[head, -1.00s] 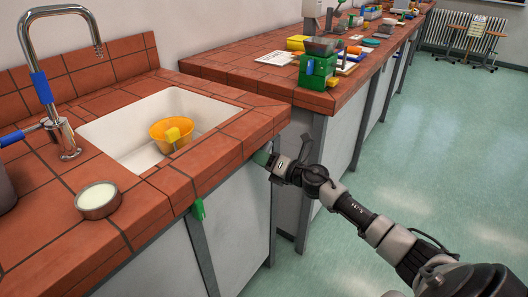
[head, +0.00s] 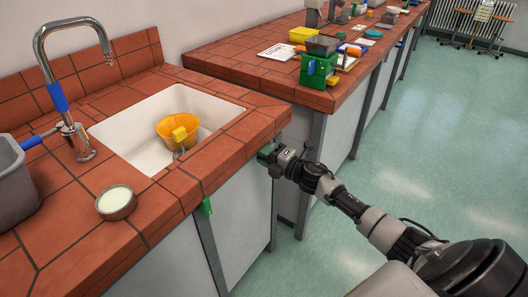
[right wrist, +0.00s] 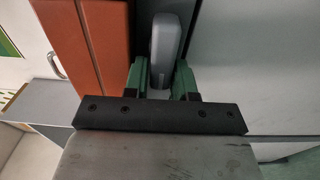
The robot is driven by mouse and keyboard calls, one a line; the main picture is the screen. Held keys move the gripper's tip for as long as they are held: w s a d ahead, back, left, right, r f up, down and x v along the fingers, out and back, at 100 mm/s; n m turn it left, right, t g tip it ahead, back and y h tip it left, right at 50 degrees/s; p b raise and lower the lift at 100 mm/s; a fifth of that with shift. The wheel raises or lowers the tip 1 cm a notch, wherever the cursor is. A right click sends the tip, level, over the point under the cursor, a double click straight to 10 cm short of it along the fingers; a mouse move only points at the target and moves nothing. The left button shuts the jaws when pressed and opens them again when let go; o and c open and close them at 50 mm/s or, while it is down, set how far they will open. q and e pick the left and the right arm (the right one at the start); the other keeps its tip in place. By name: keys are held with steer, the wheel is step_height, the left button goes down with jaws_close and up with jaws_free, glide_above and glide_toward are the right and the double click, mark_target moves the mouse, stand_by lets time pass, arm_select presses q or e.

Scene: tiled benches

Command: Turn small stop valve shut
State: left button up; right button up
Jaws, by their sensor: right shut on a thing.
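My right gripper (head: 265,155) is at the front of the sink bench, just under the tiled edge at its right end. In the right wrist view its green fingers (right wrist: 160,80) are on either side of a grey rounded handle-like piece (right wrist: 166,38), shut on it. This piece stands out beside the orange-red tiled edge; I cannot tell for sure whether it is the small stop valve's handle. In the head view the piece is hidden by the gripper.
The tiled bench has a white sink (head: 130,135) with an orange bowl (head: 172,130), a tall tap (head: 78,140), a round dish (head: 116,203) and a grey container (head: 12,190). A second bench (head: 230,65) with clutter stands behind. The floor at right is clear.

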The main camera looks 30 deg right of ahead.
steer(key=shift+d+r+m, duration=0.1)
steer(key=shift+m, duration=0.2)
steer(key=o, duration=0.9)
steer(key=shift+w, duration=0.1)
steer(key=shift+r, duration=0.1)
